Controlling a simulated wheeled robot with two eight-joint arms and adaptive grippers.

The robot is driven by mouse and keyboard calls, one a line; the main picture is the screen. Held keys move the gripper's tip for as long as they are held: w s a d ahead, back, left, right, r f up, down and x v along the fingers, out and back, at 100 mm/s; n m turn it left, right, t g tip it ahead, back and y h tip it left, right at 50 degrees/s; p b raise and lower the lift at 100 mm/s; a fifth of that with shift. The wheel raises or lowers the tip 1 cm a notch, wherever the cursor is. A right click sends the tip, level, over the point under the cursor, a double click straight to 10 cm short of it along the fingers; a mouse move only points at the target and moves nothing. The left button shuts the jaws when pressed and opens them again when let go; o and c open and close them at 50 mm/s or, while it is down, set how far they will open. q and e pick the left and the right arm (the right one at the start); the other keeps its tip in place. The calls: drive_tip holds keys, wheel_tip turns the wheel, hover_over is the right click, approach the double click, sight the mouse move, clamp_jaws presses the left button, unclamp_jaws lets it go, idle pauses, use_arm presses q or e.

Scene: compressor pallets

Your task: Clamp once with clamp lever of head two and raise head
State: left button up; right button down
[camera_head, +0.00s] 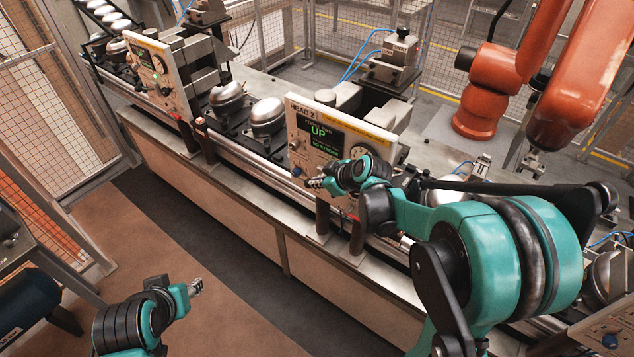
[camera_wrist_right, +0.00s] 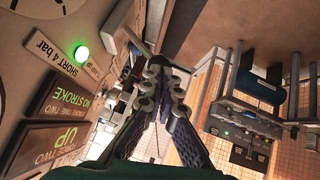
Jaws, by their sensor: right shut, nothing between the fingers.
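The head two panel (camera_head: 312,137) is a pale upright plate on the line, with a round gauge and green displays reading UP. In the right wrist view its face (camera_wrist_right: 30,75) fills the left side, with a lit green lamp (camera_wrist_right: 82,53) and displays reading UP and NO STROKE. My right gripper (camera_head: 316,183) is beside the panel's lower part. Its fingertips (camera_wrist_right: 163,68) are together with nothing between them. I cannot make out the clamp lever for certain. A blue knob (camera_head: 297,171) sits low on the panel. My left gripper (camera_head: 196,287) is low, over the floor.
Another similar panel (camera_head: 157,75) stands farther left. Brown posts (camera_head: 322,215) stand below the head two panel. An orange robot arm (camera_head: 482,105) stands behind. The brown floor (camera_head: 140,220) in front is clear.

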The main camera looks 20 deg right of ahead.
idle(0.4)
drive_tip(key=shift+s+a+f+t+h+b, duration=0.2)
drive_tip(key=shift+f+t+h+b, duration=0.1)
drive_tip(key=shift+b, duration=0.15)
